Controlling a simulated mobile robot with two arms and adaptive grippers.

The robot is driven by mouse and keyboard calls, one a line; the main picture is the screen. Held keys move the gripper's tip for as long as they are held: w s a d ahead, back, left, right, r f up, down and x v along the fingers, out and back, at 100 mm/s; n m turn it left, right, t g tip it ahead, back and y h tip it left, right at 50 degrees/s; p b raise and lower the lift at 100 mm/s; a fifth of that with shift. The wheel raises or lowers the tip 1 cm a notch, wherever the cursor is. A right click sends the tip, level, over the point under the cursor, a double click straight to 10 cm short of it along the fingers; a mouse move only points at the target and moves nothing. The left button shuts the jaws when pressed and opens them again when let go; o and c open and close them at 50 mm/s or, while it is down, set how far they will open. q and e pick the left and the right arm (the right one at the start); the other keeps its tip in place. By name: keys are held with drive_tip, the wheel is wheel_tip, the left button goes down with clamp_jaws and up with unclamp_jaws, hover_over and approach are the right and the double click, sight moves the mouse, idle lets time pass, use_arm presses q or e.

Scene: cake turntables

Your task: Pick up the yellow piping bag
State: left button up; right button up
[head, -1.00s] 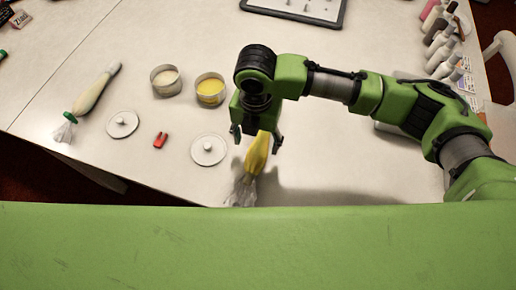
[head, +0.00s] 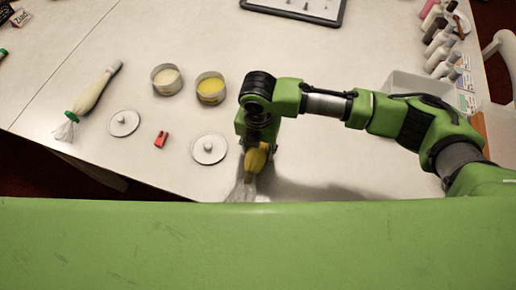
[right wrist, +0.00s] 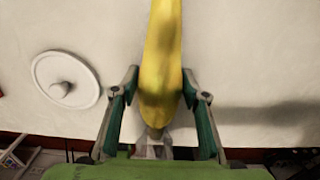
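The yellow piping bag (head: 256,160) lies near the table's front edge, its clear end pointing towards that edge. It also shows in the right wrist view (right wrist: 162,65), running down the middle. My right gripper (head: 257,147) is above the bag and hides part of it in the head view. Whether the fingers reach down to the table I cannot tell. My left gripper is not in view.
Two tins, one with yellow content (head: 211,88), stand behind. A pale piping bag (head: 97,90) lies at left. The table right of the bag is clear.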

drive_tip(key=shift+r, duration=0.1)
drive_tip(key=shift+r, duration=0.5)
drive_tip(key=s+a+r, duration=0.1)
drive_tip(key=r, duration=0.1)
drive_tip(key=s+a+r+b, duration=0.1)
drive_tip(key=r, duration=0.2)
drive_tip(key=s+a+r, duration=0.1)
drive_tip(key=s+r, duration=0.1)
drive_tip(key=r, duration=0.1)
drive_tip(key=shift+s+a, duration=0.1)
drive_tip(key=shift+a, duration=0.05)
drive_tip(key=s+a+r+b, duration=0.1)
drive_tip(key=s+a+r, duration=0.3)
drive_tip(key=s, duration=0.3)
drive_tip(key=shift+a, duration=0.5)
drive_tip(key=shift+f, duration=0.1)
